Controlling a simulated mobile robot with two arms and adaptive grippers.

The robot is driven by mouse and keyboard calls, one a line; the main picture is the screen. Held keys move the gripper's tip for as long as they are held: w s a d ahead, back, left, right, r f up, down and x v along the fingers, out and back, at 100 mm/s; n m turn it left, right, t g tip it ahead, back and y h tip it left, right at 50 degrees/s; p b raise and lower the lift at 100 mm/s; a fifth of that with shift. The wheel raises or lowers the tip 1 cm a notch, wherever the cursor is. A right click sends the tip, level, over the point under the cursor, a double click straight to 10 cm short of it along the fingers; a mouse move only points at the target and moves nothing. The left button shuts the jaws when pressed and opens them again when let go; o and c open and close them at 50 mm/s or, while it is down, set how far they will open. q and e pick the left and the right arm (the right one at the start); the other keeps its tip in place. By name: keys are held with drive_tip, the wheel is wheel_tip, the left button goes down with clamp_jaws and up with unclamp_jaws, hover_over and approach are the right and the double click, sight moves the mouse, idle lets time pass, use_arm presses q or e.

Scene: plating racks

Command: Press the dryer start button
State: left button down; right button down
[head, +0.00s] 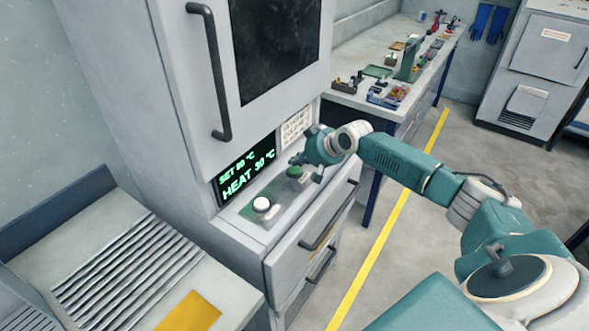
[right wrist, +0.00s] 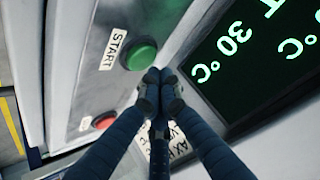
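The dryer's green start button (head: 294,172) is on the sloped control panel (head: 282,205) below the display. In the right wrist view the green button (right wrist: 141,54) sits beside a START label (right wrist: 113,49). My right gripper (head: 299,160) is over the far part of the panel, close to the green button. In the right wrist view its fingertips (right wrist: 160,76) are together, with nothing between them, and appear just below and right of the button. I cannot tell whether they touch anything. My left gripper is not in view.
A white button (head: 262,204) is nearer on the panel. A red button (right wrist: 104,121) shows in the right wrist view. The display (head: 247,167) reads SET 80 and HEAT 30 °C. Drawer handles (head: 325,222) stick out below. A slatted bench (head: 130,275) stands at left.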

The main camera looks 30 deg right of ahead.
sight(296, 171)
wheel_tip(296, 171, up, 5)
drive_tip(key=p, duration=0.4)
drive_tip(key=shift+f, duration=0.1)
drive_tip(key=shift+s, duration=0.1)
idle(0.6)
